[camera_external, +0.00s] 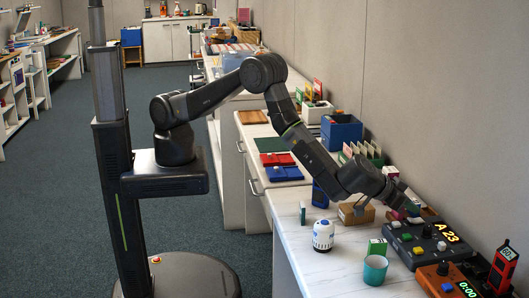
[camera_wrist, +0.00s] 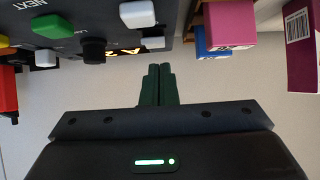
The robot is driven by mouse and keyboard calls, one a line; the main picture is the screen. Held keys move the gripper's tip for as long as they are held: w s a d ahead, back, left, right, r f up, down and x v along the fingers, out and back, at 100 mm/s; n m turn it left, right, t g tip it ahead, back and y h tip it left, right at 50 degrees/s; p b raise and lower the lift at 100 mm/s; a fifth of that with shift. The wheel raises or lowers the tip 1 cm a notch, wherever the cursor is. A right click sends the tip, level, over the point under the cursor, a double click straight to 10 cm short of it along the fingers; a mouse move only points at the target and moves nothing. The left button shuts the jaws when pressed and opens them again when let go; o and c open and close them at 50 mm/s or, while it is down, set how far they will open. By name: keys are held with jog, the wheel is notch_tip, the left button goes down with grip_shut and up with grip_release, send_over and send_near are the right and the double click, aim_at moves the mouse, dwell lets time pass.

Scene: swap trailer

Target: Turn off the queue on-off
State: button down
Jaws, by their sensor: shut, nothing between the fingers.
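The queue box (camera_external: 425,246) is a dark grey unit on the white counter at the right. Its lit display (camera_external: 446,233) reads "A 23" in amber. In the wrist view the queue box (camera_wrist: 75,12) fills the top left, with a green button (camera_wrist: 52,27), white buttons (camera_wrist: 138,14), a dark knob (camera_wrist: 94,50) and a "NEXT" label. I cannot tell which control is the on-off. My gripper (camera_external: 410,207) is just behind and above the box. In the wrist view my gripper (camera_wrist: 157,72) is shut and empty, its tips apart from the controls.
Pink (camera_wrist: 230,22) and blue boxes (camera_wrist: 211,44) are near the gripper.

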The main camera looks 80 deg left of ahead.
aim_at(414, 219)
jog(key=shift+s+f, duration=0.25)
jog(key=shift+f, duration=0.5)
jog(key=f+b, duration=0.1)
jog(key=b, duration=0.2)
jog(key=shift+s+f+t, duration=0.2)
jog(key=shift+t, duration=0.2)
jog(key=shift+a+b, duration=0.1)
jog(key=shift+b, duration=0.2)
jog(key=shift+r+p, duration=0.3)
jog(key=shift+p, duration=0.05)
jog(key=shift+r, duration=0.1)
jog(key=shift+r+p, duration=0.7)
jog(key=shift+p, duration=0.3)
